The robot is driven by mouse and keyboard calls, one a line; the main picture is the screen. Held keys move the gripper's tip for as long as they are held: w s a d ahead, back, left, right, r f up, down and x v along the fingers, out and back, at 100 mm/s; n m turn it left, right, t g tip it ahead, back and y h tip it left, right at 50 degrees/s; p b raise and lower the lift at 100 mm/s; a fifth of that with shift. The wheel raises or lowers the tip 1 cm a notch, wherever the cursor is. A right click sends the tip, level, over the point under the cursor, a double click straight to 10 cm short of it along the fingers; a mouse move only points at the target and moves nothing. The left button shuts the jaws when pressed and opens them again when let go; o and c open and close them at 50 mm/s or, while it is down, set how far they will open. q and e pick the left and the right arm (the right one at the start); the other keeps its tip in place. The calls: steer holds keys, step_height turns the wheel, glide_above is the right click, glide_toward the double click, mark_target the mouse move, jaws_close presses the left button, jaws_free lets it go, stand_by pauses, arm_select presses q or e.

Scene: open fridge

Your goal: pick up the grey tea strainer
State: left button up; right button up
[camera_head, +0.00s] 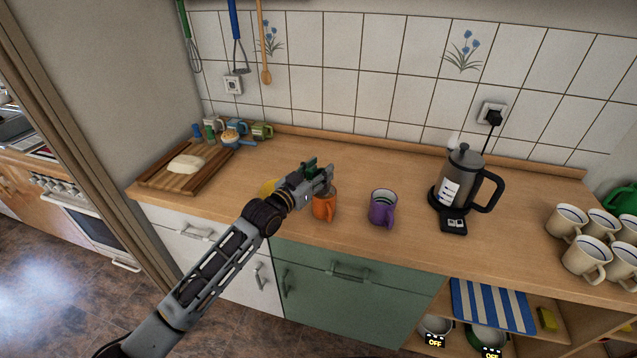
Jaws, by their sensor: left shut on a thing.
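My left gripper (324,182) reaches in over the counter and is at the top of the orange mug (324,208). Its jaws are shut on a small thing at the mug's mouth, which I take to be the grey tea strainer. The fingers hide most of it, so I cannot tell its outline or whether it still touches the mug. The orange mug stands upright on the wooden counter. My right gripper is not in view.
A purple mug (383,208) stands right of the orange one. A yellow thing (268,187) is partly behind my left arm. A coffee maker (463,186) stands further right, with several cream mugs (566,221) beyond. A cutting board (157,178) lies left.

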arm_select(q)
steer(key=shift+r, duration=1.8)
steer(key=shift+a, duration=0.1)
